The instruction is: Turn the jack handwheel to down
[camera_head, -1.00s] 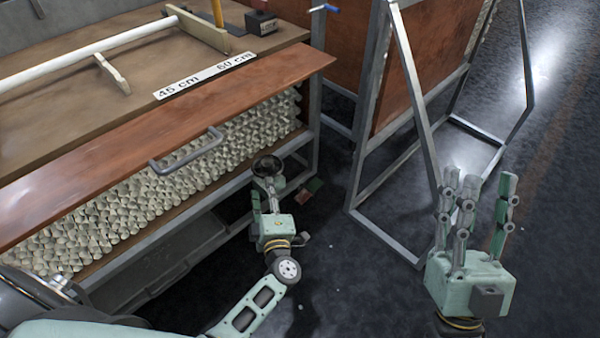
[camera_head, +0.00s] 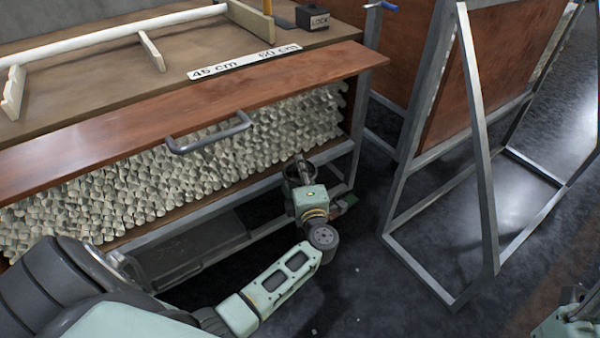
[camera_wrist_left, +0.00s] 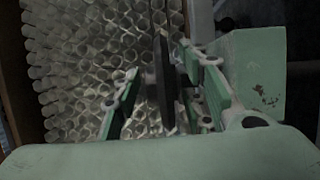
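The jack handwheel (camera_head: 311,166) is a dark round wheel at the lower right end of the tube-filled bench, partly hidden by my left gripper. In the left wrist view the handwheel (camera_wrist_left: 163,85) shows nearly edge-on as a dark upright bar between my fingers. My left gripper (camera_head: 300,178) reaches up to the wheel from below. In the wrist view the left gripper's green fingers (camera_wrist_left: 160,100) are spread on both sides of the rim. A gap shows on the left side; the right fingers are close to it, contact unclear. Only a bit of my right gripper (camera_head: 570,318) shows at the lower right corner.
The bench's wooden front flap (camera_head: 100,150) with a grey handle (camera_head: 208,140) is above the wheel. Glass tubes (camera_head: 230,150) fill the rack below it. A metal-framed stand (camera_head: 480,150) is to the right. Dark floor is clear between them.

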